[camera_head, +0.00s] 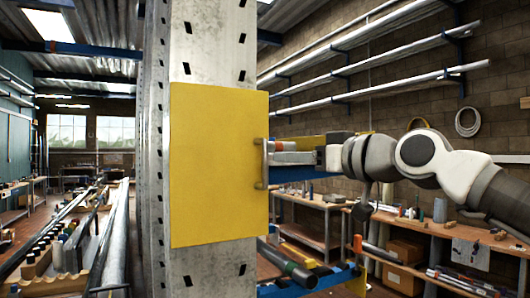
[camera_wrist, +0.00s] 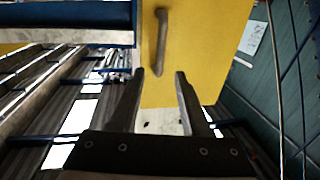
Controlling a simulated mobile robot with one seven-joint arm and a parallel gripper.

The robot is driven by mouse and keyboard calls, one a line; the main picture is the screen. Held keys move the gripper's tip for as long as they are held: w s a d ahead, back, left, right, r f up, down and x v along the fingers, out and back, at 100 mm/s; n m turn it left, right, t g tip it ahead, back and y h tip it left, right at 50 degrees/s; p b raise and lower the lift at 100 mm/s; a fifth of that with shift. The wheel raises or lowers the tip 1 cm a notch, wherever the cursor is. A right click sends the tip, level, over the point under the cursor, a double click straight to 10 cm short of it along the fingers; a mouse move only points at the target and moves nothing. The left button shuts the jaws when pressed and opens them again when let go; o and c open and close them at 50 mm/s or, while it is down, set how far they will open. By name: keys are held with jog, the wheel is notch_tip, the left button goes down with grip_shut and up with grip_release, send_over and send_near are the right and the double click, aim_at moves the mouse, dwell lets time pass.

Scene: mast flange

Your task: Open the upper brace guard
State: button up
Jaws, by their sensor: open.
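The brace guard is a flat yellow panel (camera_head: 218,165) on the front of the grey perforated mast; it appears closed against it. A vertical grey bar handle (camera_head: 264,163) is on its right edge. My gripper (camera_head: 276,152) reaches in from the right, its fingertips close to the handle. In the wrist view the yellow panel (camera_wrist: 207,45) fills the upper middle and the handle (camera_wrist: 161,42) stands just beyond the fingertips. My gripper (camera_wrist: 160,73) is open and empty, the handle roughly in line with the gap. In the head view I cannot tell whether a finger touches the handle.
The mast (camera_head: 212,42) rises through the middle. A blue beam (camera_head: 290,174) passes behind it below my gripper. Workbenches (camera_head: 430,235) with tools stand at the right, and racks with long bars (camera_head: 112,240) at the left. Wall pipes run high behind my arm.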

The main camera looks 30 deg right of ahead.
aim_at(265, 156)
jog(key=p+x, duration=0.1)
jog(key=x, duration=0.7)
jog(key=shift+w+a+p, duration=0.1)
jog(key=shift+w+p, duration=0.25)
jog(key=shift+w, duration=0.05)
grip_shut()
dwell(1.0)
